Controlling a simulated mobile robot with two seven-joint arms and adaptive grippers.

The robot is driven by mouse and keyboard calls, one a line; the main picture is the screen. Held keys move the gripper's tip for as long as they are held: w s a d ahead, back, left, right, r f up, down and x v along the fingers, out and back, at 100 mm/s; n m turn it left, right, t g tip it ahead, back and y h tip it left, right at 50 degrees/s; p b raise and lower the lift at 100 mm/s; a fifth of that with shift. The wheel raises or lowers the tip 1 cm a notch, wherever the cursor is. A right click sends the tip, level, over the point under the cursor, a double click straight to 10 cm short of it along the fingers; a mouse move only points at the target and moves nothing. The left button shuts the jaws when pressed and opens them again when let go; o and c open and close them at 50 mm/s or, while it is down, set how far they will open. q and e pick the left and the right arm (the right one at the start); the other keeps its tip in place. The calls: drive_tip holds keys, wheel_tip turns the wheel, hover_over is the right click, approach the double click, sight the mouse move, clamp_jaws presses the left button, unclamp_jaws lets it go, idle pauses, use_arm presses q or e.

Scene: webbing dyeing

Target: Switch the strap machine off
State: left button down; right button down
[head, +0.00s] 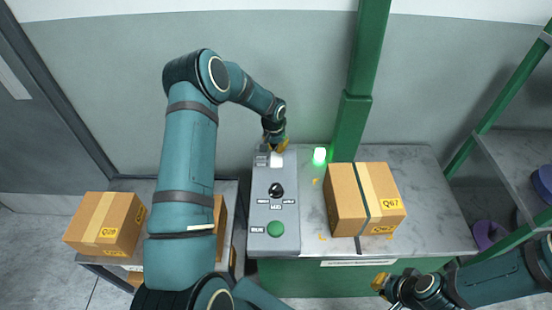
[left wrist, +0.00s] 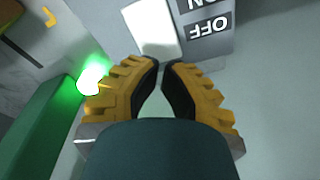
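The strap machine's grey control panel (head: 262,215) stands at the left of the marble-topped machine. At its far end is a white rocker switch (head: 277,160), which also shows in the left wrist view (left wrist: 152,28) beside ON and OFF labels (left wrist: 209,27). My left gripper (head: 275,142) is over the far end of the panel, close to the switch; I cannot tell if they touch. Its yellow fingertips (left wrist: 162,66) are together with nothing between them. A lamp (head: 319,156) glows green. My right gripper (head: 384,288) is at the machine's front right; its opening is unclear.
A strapped carton labelled Q67 (head: 345,200) sits on the marble top (head: 425,205). A black knob (head: 276,190) and green button (head: 276,229) are on the panel. A green post (head: 352,120) rises behind the machine.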

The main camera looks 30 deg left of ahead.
sight(277, 155)
use_arm(q)
drive_tip(key=shift+f+b, duration=1.4)
drive_tip(key=shift+f, duration=0.4)
idle(1.4)
drive_tip(key=shift+s, duration=0.1)
drive_tip(key=shift+r+p, duration=1.7)
drive_tip(key=shift+r, duration=1.85)
